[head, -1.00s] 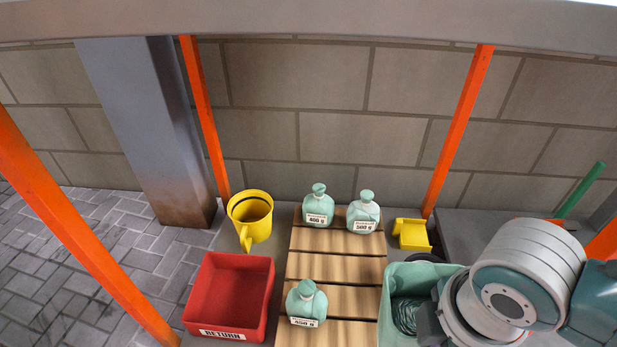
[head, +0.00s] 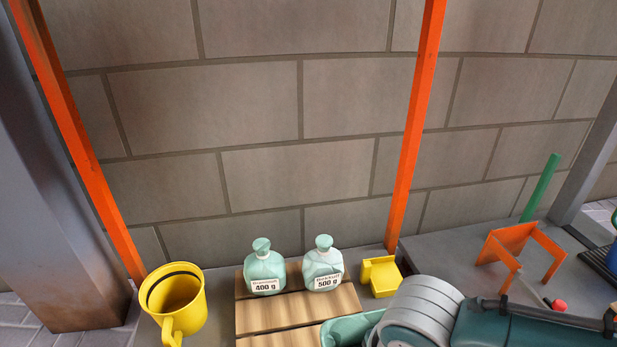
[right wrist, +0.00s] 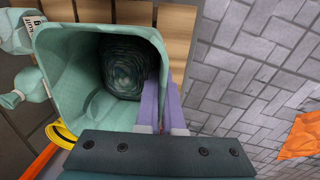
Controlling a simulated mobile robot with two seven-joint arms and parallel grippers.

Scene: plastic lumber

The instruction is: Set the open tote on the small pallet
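The open tote (head: 345,330) is pale green and only its upper part shows at the bottom of the head view, overlapping the right side of the slatted wooden pallet (head: 272,318). In the right wrist view I look into the tote (right wrist: 62,78), which has a dark coiled thing inside. My right gripper (right wrist: 163,88) has its purple fingers close together at the tote's right wall, one inside and one outside. Pallet slats (right wrist: 176,28) show behind the tote. Whether the tote touches the pallet is hidden. My left gripper is not in view.
Two green bottles, labelled 400 g (head: 264,270) and 500 g (head: 322,266), stand at the pallet's back. A yellow jug (head: 172,300) stands left of it. A yellow bin (head: 380,276) and an orange frame (head: 522,250) are to the right. Orange posts (head: 412,140) rise behind.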

